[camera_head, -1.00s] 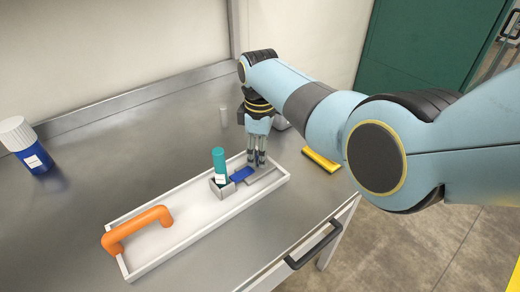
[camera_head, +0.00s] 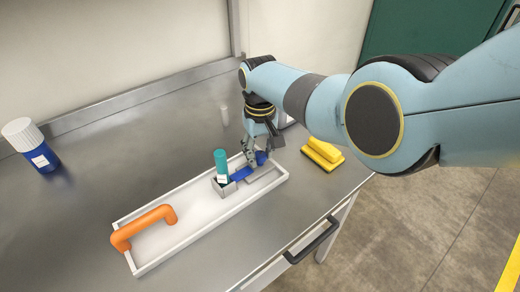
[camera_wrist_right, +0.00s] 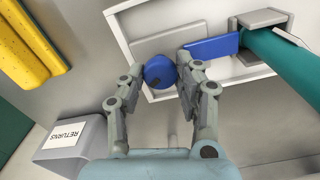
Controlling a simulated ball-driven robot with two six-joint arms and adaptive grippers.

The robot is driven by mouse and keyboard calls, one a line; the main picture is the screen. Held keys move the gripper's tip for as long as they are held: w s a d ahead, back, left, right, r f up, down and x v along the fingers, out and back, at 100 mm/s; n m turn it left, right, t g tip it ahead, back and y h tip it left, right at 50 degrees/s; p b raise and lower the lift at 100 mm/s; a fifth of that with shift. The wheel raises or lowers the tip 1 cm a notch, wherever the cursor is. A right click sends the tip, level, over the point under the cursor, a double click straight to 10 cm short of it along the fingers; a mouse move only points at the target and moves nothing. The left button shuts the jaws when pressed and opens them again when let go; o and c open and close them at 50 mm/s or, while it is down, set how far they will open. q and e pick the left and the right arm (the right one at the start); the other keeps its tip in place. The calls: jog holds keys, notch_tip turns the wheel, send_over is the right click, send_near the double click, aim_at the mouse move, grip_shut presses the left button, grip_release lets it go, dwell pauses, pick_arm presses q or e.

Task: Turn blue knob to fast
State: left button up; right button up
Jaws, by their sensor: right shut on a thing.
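My right gripper (camera_head: 257,160) reaches down over the far right end of the white tray (camera_head: 140,268). Its fingers are shut on the round blue knob (camera_wrist_right: 160,73), one on each side in the right wrist view. The knob has a small dark mark on its edge. In the head view the knob (camera_head: 261,158) is partly hidden by the fingers. A flat blue piece (camera_wrist_right: 213,48) lies beside the knob, close to the right finger. In the head view this piece (camera_head: 240,173) sits between the knob and a teal-capped tube. My left gripper is out of view.
The teal tube (camera_head: 221,161) stands in a grey holder in the tray, close to my gripper. An orange handle (camera_head: 145,227) spans the tray's near end. A yellow block (camera_head: 322,154) lies to the right. A grey box marked RETURNS (camera_wrist_right: 72,143) is nearby. A blue white-capped bottle (camera_head: 40,155) stands left.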

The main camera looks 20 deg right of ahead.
aim_at(260, 154)
jog(key=m, duration=0.6)
jog(key=shift+p, duration=0.3)
jog(key=m, duration=0.5)
jog(key=shift+m, duration=0.4)
jog(key=o, duration=1.2)
jog(key=shift+c, duration=0.2)
jog(key=shift+r, duration=0.1)
notch_tip(260, 154, up, 12)
